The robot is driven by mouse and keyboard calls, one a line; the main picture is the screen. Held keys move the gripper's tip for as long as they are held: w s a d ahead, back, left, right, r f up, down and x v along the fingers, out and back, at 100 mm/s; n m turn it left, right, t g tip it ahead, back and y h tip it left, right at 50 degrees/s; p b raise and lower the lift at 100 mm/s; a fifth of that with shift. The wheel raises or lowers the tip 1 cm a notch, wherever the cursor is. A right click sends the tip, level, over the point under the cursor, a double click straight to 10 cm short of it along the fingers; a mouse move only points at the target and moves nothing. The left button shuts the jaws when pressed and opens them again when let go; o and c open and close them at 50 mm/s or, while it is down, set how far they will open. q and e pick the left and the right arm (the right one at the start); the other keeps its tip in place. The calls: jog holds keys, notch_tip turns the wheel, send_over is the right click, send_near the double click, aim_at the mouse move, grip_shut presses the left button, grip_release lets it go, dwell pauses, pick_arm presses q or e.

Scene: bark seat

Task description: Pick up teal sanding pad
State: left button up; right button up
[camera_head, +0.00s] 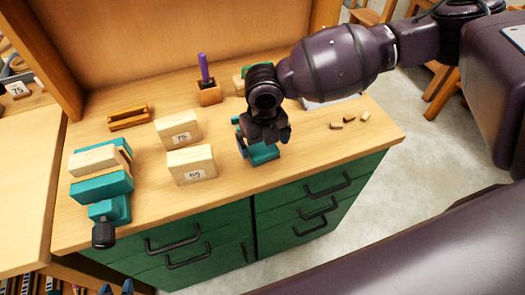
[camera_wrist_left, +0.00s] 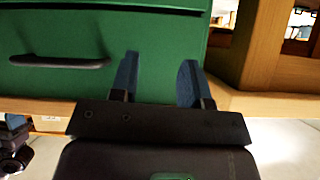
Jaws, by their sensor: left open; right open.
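The teal sanding pad (camera_head: 263,154) is on the wooden bench top, near its front edge, in the head view. My right gripper (camera_head: 266,134) is directly above it and hides part of it. Its jaws are open, but their fingertips are hard to make out, and I cannot tell whether they touch the pad. My left gripper (camera_head: 116,288) shows only its blue fingertips at the bottom left, below the bench top. In the left wrist view my left gripper (camera_wrist_left: 159,65) is open and empty before a green drawer front (camera_wrist_left: 160,30).
A teal vise (camera_head: 103,187) stands at the bench's left. Two pale numbered blocks (camera_head: 191,165) (camera_head: 178,128) lie between it and the pad. An orange-brown holder (camera_head: 128,117), a purple-handled tool (camera_head: 205,70) and small wood scraps (camera_head: 349,119) are also on the bench.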

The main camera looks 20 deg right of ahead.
notch_tip(320, 180, down, 3)
jog(key=shift+w+f, duration=0.1)
jog(key=shift+w, duration=0.05)
jog(key=c, duration=0.8)
pick_arm(q)
jog(key=shift+f, duration=0.25)
pick_arm(e)
jog(key=shift+c, duration=0.2)
notch_tip(320, 180, up, 14)
jog(key=p, duration=0.2)
pick_arm(q)
jog(key=shift+w+r, duration=0.2)
jog(key=shift+r, duration=1.15)
pick_arm(e)
notch_tip(320, 180, up, 6)
send_over(263, 149)
